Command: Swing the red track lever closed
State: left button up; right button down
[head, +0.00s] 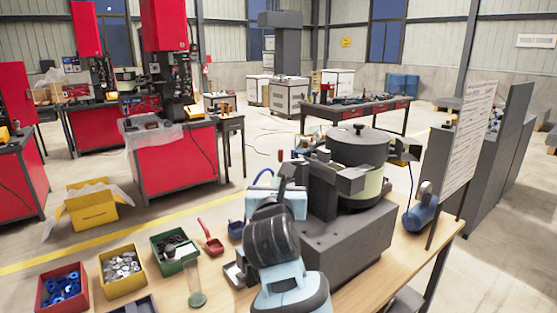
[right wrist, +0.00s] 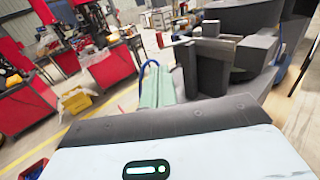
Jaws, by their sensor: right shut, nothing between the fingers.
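The red track lever's small red tip (head: 280,155) shows at the left side of the bowl feeder (head: 357,150). In the right wrist view the red tip (right wrist: 160,41) sits at the left end of a pale rod beside dark blocks. My right gripper (head: 293,200) is at the feeder's near left side, below and nearer than the red tip in the head view. Its pale green fingers (right wrist: 157,84) are together and empty, apart from the lever tip in the picture. Whether they touch the dark blocks I cannot tell. My left gripper is not in view.
A grey base block (head: 345,245) carries the feeder on the wooden table. A blue hose (right wrist: 148,66) loops behind my fingers. A blue motor-like unit (head: 421,215) is at the right.

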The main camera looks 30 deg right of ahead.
aim_at(281, 155)
jog(key=x, duration=1.3)
jog(key=shift+w+a, duration=0.1)
jog(key=shift+w+d, duration=0.3)
jog(key=shift+w, duration=0.1)
jog(key=shift+f, duration=0.1)
